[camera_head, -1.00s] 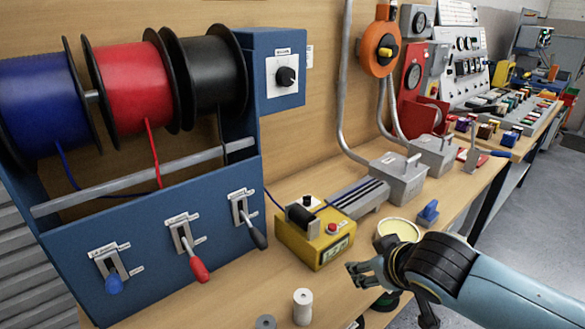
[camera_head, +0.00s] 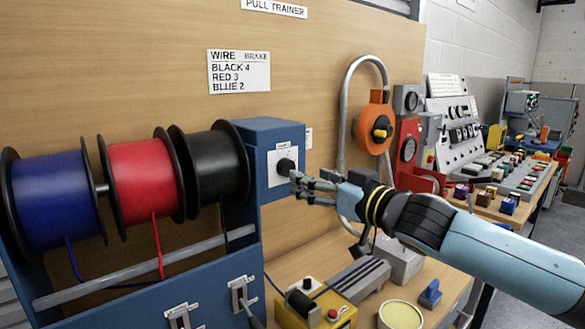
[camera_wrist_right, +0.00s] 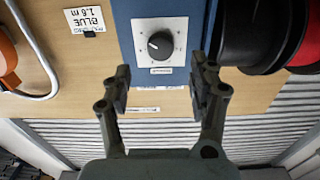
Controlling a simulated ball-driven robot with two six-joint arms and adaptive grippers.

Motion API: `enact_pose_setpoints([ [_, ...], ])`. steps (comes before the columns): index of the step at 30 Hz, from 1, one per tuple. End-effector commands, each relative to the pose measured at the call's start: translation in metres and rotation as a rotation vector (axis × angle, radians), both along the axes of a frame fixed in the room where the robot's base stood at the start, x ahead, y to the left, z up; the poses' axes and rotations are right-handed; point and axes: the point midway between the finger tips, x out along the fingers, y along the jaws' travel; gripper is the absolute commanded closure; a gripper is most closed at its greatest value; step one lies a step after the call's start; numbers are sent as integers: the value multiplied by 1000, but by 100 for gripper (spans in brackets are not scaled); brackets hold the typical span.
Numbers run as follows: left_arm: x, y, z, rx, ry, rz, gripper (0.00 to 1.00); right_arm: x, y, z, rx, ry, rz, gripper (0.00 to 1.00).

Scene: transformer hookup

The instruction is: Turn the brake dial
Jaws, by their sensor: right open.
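The brake dial (camera_head: 286,166) is a black knob on a white plate, on the side of the blue box at the top right of the spool stand. In the right wrist view the dial (camera_wrist_right: 160,45) lies ahead of the fingertips, roughly centred between them, with marks around it. My right gripper (camera_head: 298,184) is open, its fingers pointing at the dial from the right. In the right wrist view the gripper (camera_wrist_right: 160,85) shows both fingers spread with nothing between them. My left gripper is not in view.
A wall sign (camera_head: 239,71) reads wire brake: black 4, red 3, blue 2. Blue (camera_head: 52,199), red (camera_head: 146,181) and black (camera_head: 216,166) spools sit left of the dial. An orange reel (camera_head: 375,129) and grey pipe stand behind my right arm. A yellow device (camera_head: 318,308) is below.

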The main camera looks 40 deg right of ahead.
Motion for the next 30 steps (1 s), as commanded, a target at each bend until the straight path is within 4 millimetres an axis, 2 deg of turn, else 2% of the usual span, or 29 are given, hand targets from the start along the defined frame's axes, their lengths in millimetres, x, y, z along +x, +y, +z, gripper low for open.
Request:
enact_pose_setpoints([
  [15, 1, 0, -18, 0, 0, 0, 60, 60, 5, -1, 3, -2, -1, 40],
  [26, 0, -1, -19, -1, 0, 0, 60, 66, 6, 0, -1, -1, 1, 40],
  [27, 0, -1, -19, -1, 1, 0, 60, 66, 6, 0, -1, 0, 1, 41],
  [30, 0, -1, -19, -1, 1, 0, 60, 66, 6, 0, -1, 0, 1, 54],
])
